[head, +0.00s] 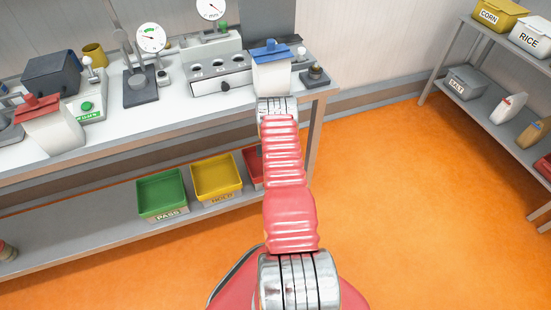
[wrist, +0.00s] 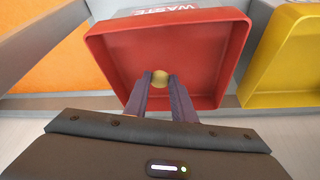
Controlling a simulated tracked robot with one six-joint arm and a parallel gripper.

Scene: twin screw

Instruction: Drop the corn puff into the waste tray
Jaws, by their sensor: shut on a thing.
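In the wrist view, the red waste tray (wrist: 205,60), with a WASTE label on its far side, lies beyond my gripper. My gripper (wrist: 160,78) is shut on the corn puff (wrist: 160,77), a small round yellowish thing between the fingertips. The puff appears over the tray's red interior; its height above the floor of the tray is hard to tell. In the head view, the red tray (head: 253,165) shows only in part on the lower shelf, behind my arm. My gripper and the puff are hidden there.
The yellow HOLD tray (head: 217,178) stands beside the waste tray, with the green PASS tray (head: 162,193) farther left. The workbench top (head: 120,125) above the shelf carries gauges and devices. A rack (head: 470,92) stands at the right. Orange floor (head: 420,200) is clear.

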